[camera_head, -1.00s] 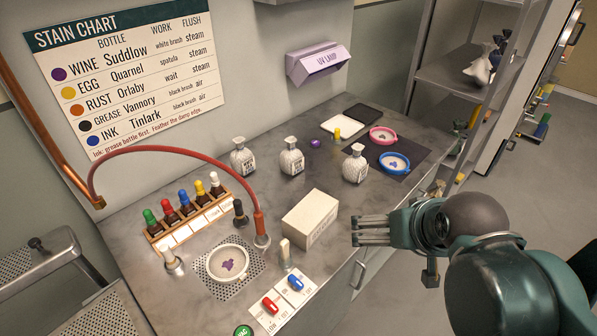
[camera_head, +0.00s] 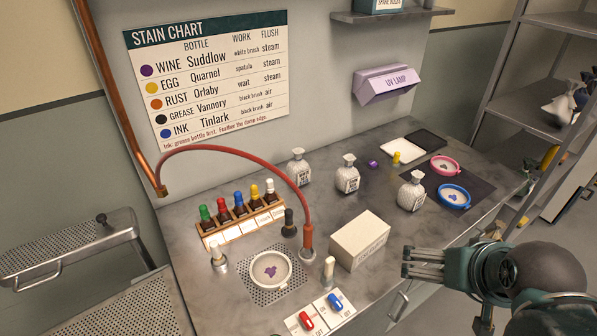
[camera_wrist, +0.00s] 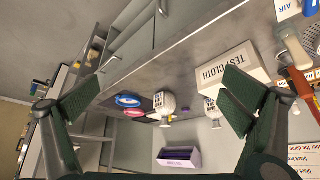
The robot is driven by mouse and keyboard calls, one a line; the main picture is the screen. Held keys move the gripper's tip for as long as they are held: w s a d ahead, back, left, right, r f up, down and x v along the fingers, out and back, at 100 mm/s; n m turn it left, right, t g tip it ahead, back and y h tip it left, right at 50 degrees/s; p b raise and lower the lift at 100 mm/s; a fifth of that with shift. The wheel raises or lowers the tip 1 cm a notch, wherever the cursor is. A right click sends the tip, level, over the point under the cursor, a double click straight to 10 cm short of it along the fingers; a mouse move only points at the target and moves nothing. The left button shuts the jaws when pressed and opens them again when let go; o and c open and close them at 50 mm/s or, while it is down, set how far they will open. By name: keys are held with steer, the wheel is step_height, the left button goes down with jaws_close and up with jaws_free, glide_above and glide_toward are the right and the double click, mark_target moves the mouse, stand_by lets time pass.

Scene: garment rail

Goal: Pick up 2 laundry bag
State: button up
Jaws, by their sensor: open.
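Three white tied bags with dark printed labels stand upright on the counter. In the head view they are a left bag (camera_head: 299,168), a middle bag (camera_head: 347,174) and a right bag (camera_head: 411,191). I cannot read which label is number 2. My gripper (camera_head: 408,263) is at the counter's front edge, right of the white box and apart from the bags. In the wrist view my gripper (camera_wrist: 160,98) is open, its fingers wide apart with nothing held. Two bags show beyond the fingers there, one near the middle (camera_wrist: 165,103) and one by the right finger (camera_wrist: 211,109).
A white TEST CLOTH box (camera_head: 360,240) stands between my gripper and the bottle rack (camera_head: 242,228). A red hose (camera_head: 240,152) arches over the counter's left part. Pink (camera_head: 445,165) and blue (camera_head: 453,197) hoops lie at the right. A shelf unit (camera_head: 540,100) stands beyond.

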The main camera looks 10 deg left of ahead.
stand_by(0.3)
steer(key=c, duration=0.9)
steer(key=shift+o, duration=0.2)
steer(key=shift+r, duration=0.1)
